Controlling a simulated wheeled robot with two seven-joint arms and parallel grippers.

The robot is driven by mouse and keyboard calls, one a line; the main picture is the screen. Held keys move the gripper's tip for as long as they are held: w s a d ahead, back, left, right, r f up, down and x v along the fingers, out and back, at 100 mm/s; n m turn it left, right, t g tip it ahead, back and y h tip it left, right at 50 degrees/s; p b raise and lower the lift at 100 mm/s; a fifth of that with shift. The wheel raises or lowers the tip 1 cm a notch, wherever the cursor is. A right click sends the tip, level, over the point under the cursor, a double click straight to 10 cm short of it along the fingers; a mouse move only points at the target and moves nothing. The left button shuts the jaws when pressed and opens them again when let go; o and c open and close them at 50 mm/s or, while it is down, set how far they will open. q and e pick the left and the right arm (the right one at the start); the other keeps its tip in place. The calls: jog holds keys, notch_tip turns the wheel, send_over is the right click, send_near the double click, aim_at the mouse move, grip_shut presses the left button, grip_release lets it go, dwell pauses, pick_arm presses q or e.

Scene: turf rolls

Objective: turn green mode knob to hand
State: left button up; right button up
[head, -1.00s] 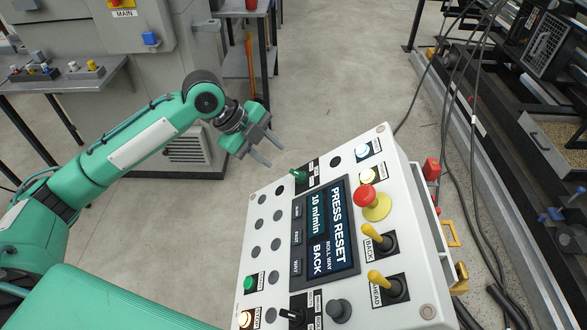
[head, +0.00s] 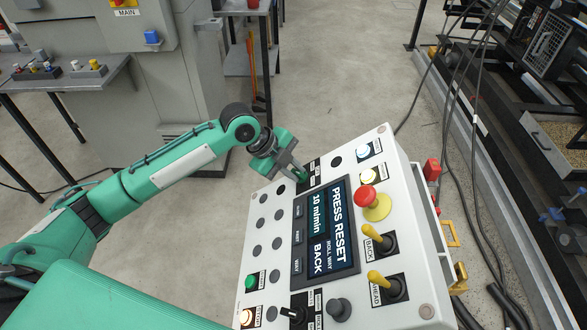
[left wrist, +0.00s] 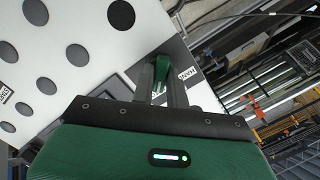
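The green mode knob (head: 302,176) sits near the top left of the tilted white control panel (head: 372,155), beside a black label. My left gripper (head: 294,170) is at this knob and partly covers it in the head view. In the left wrist view the green knob (left wrist: 163,70) shows between the two grey fingers (left wrist: 161,84), which stand apart on either side of it. Whether they touch it is not clear. A label reading HAND (left wrist: 186,76) is just right of the knob there. My right gripper is not in view.
The panel also carries a red mushroom button (head: 366,197), two yellow-handled levers (head: 373,232), a PRESS RESET screen (head: 328,228) and a black selector (head: 292,314) at the bottom. Cables run along the floor at the right. Open floor lies behind the panel.

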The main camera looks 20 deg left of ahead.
pick_arm(q)
grip_shut()
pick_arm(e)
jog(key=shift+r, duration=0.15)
